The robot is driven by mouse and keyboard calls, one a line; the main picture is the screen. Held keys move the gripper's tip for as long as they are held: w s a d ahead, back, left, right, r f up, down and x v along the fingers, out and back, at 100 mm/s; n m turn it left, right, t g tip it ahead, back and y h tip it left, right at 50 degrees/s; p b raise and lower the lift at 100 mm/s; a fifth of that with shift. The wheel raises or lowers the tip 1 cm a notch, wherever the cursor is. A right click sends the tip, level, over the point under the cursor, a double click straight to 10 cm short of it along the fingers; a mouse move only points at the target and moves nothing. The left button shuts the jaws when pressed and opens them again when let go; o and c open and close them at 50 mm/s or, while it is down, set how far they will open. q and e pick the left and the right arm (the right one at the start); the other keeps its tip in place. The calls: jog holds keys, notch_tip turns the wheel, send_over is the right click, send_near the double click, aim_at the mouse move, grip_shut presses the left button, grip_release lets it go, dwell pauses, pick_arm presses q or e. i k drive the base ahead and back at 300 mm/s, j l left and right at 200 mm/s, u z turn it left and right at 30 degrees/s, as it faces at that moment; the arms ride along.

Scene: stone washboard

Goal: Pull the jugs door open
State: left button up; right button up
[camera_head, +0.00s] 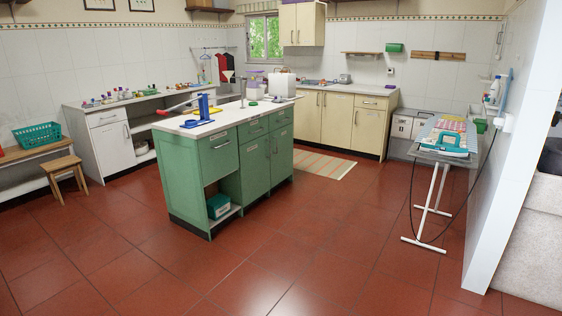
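Neither of my grippers is in view. No door is marked as the jugs door, and I cannot tell which one it is. The green island (180,165) has shut door fronts, a middle door (254,170) and a right door (281,153), below drawers. Cream base cabinet doors (336,118) at the back wall look shut. The white cabinet door (113,147) at the left looks shut. The cream wall cupboard (301,24) at the top looks shut too. No jugs can be made out inside any cabinet.
Red tiled floor (330,225) is clear in front of the island. An ironing board (447,138) with an iron stands at the right beside a white wall edge (510,150). A wooden stool (62,168) stands at the left. A striped rug (320,164) lies behind the island.

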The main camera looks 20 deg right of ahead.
aim_at(280, 139)
jog(key=i+z, duration=0.4)
jog(key=i+j+z, duration=0.1)
jog(key=i+z, duration=0.25)
jog(key=i, duration=0.25)
jog(key=i+l+z, duration=0.2)
jog(key=i+z, duration=0.15)
jog(key=i, duration=0.55)
jog(key=i+z, duration=0.35)
jog(key=i, duration=0.55)
jog(key=i+j+u, duration=0.25)
jog(key=i+u, duration=0.15)
jog(key=i, duration=0.85)
jog(key=i+l+u, duration=0.1)
jog(key=i+u, duration=0.25)
jog(key=i, duration=0.9)
